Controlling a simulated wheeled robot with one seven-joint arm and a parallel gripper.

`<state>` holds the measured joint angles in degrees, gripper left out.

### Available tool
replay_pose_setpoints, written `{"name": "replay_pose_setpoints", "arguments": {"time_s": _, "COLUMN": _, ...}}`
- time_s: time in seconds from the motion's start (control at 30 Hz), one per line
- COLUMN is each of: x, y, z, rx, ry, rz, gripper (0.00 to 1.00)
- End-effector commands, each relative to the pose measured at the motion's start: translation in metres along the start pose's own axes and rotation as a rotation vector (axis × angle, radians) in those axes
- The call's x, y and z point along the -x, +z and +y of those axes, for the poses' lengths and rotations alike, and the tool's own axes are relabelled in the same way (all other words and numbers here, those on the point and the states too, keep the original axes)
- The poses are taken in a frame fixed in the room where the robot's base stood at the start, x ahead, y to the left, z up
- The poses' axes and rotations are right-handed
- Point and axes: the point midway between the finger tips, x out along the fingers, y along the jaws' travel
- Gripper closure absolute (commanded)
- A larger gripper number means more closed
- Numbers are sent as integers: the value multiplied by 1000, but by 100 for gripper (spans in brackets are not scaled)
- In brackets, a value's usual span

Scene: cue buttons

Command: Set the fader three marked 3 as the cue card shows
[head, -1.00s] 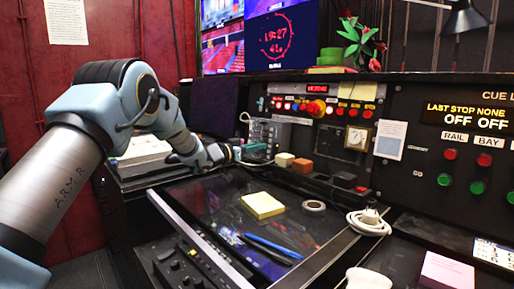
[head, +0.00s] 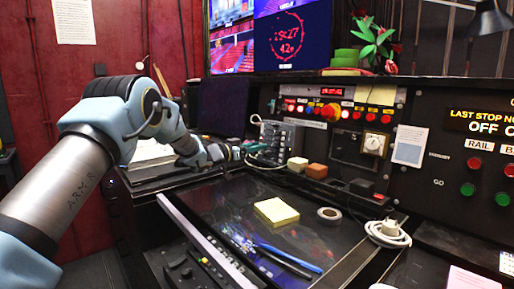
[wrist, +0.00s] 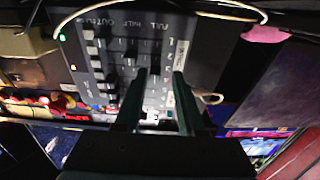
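A grey fader box (head: 282,137) stands on the desk, small and partly hidden in the head view. In the wrist view the fader box (wrist: 125,55) fills the middle, with rows of dark slots, small caps and white lettering. I cannot tell which fader is marked 3 or read its setting. My gripper (wrist: 159,76) is open, its two dark green fingers apart over the box face, with nothing clearly held. In the head view my gripper (head: 236,153) is just left of the box. A white card (head: 409,146) hangs on the console; its writing is too small to read.
A cable (wrist: 228,10) loops across the box's top in the wrist view. White and orange blocks (head: 317,170) sit right of the box. A yellow pad (head: 276,212), tape roll (head: 329,213), blue pens (head: 290,258) and coiled white cable (head: 388,234) lie nearer.

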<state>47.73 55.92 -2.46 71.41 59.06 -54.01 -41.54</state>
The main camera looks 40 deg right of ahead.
Motion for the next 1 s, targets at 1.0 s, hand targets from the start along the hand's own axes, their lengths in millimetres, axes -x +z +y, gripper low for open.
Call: {"name": "replay_pose_setpoints", "arguments": {"time_s": 1.0, "x": 102, "y": 1, "z": 0, "rx": 1, "ry": 0, "rz": 0, "gripper": 52}}
